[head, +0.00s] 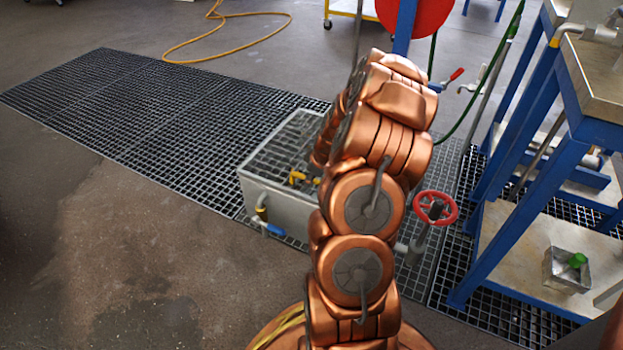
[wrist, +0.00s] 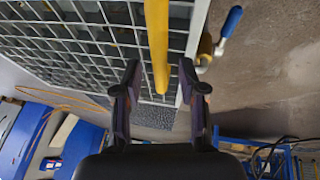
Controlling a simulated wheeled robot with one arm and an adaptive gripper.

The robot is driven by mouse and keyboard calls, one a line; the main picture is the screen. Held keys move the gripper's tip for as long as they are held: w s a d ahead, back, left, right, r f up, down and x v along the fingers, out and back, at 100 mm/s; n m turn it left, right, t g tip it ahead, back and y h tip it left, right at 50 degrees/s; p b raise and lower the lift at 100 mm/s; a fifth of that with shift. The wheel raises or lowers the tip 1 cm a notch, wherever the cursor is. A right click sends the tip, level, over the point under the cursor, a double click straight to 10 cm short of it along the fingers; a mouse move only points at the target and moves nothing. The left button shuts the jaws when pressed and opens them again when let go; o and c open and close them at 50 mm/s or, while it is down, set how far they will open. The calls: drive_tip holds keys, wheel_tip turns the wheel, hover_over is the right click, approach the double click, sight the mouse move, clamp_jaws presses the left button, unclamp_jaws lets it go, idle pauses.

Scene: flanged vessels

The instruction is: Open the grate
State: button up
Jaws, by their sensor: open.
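The grate (head: 277,140) is a metal grid lying over the top of a grey box (head: 275,203), and looks flat. Its grid (wrist: 85,45) fills the upper left of the wrist view. A yellow bar, seemingly its handle (wrist: 157,40), runs down between my fingers; some yellow (head: 297,178) also shows on the box in the head view. My gripper (wrist: 160,72) is open, with one finger on each side of the bar's lower end. Neither finger visibly closes on it; contact cannot be told. In the head view my copper arm hides the gripper and the box's right part.
A blue-handled valve (wrist: 231,21) is beside the box. A red handwheel (head: 435,208) stands right of my arm. A blue-framed bench (head: 560,110) is at the right. Floor grating (head: 110,105) and a yellow hose (head: 220,52) lie behind left. The left floor is clear.

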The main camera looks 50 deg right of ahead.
clamp_jaws()
idle(0.4)
idle(0.4)
